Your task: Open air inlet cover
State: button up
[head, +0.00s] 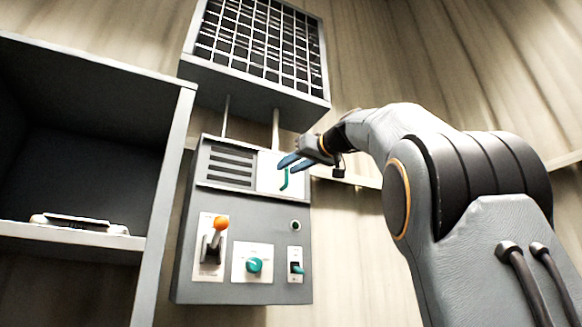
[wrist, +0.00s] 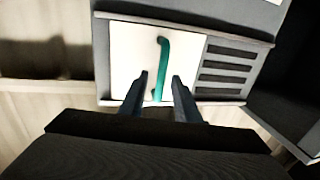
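The air inlet cover looks to be the white flat panel (head: 268,172) with a green curved handle (head: 284,180), on the upper right of the grey control box. Dark slots (head: 231,165) show uncovered to its left. In the wrist view the white panel (wrist: 130,62) and green handle (wrist: 162,60) are in front of me, with the slots (wrist: 225,68) to the right. My gripper (head: 285,163) is at the panel. In the wrist view its two fingers (wrist: 160,86) are apart, with the handle's lower part showing between them. I cannot tell whether they touch it.
The grey control box (head: 185,260) carries an orange-tipped lever (head: 220,223), a green knob (head: 254,265) and a small switch (head: 296,267) below the panel. A gridded unit (head: 258,45) is above. A grey shelf (head: 75,235) with a flat device (head: 80,223) stands left.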

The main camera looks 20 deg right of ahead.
jog(key=shift+s, duration=0.1)
jog(key=b+v, duration=0.3)
jog(key=v, duration=0.4)
jog(key=shift+s, duration=0.35)
